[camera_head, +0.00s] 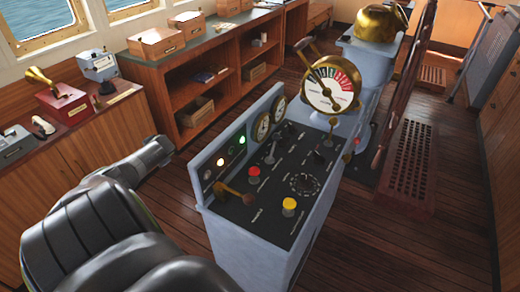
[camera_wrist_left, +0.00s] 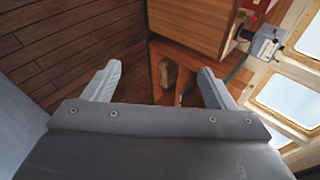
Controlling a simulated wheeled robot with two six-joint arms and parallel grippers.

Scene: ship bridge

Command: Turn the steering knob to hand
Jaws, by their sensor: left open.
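The grey control console (camera_head: 218,213) stands in the middle of the head view. On its black top are a brass lever (camera_head: 235,195), a red knob (camera_head: 253,172), a yellow knob (camera_head: 289,204), a dark round dial (camera_head: 303,184) and small black levers. The labels are too small to read, so I cannot tell which one is the steering knob or where it points. My left gripper (camera_head: 160,152) is left of the console, apart from it. The left wrist view shows the gripper (camera_wrist_left: 160,78) open, with nothing between its fingers. My right gripper is not in view.
A brass engine telegraph (camera_head: 332,86) rises at the console's far end. Wooden shelves (camera_head: 185,75) stand behind, and a cabinet with a red box (camera_head: 62,104) and a grey device (camera_head: 97,66) is at left.

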